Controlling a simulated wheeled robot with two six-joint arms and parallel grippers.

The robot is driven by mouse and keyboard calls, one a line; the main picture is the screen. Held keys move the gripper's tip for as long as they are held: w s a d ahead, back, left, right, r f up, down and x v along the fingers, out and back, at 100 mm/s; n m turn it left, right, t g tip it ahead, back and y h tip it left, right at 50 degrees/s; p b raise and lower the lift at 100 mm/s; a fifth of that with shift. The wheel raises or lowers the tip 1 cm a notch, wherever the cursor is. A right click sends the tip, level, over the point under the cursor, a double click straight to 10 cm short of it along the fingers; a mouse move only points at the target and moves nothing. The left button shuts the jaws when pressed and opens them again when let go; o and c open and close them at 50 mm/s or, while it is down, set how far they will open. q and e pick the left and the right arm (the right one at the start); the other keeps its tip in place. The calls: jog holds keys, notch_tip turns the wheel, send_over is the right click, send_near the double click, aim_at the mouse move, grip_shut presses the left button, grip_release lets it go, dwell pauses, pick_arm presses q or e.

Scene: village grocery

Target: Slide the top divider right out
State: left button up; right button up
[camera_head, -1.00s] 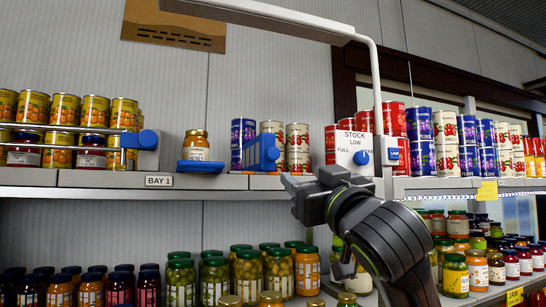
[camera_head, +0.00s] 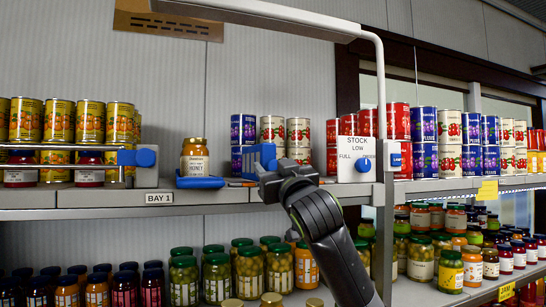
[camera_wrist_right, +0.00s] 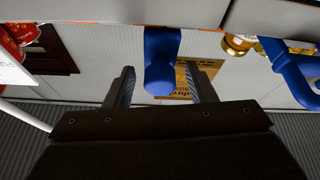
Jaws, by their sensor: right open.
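A blue divider (camera_head: 262,153) stands upright on the upper shelf, between the honey jar and the red and white cans. Its front end is at the shelf edge, partly hidden by my right gripper (camera_head: 277,172). In the right wrist view a blue rounded handle (camera_wrist_right: 160,45), which looks like the divider's front end, shows between the two fingers of my right gripper (camera_wrist_right: 160,72). The fingers are open, with a gap on each side of the handle. How deep it sits between them is hard to tell. My left gripper is not in view.
A honey jar (camera_head: 194,157) stands on a blue tray (camera_head: 200,182) left of the divider. A rail (camera_head: 60,147) with a blue end fronts the yellow cans. A white stock dial box (camera_head: 355,160) and a white post (camera_head: 383,120) stand to the right. Jars fill the lower shelf.

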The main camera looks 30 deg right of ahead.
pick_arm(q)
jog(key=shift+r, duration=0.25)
pick_arm(e)
jog(key=shift+w+d+r, duration=0.1)
jog(key=shift+w+r, duration=0.05)
jog(key=shift+w, duration=0.2)
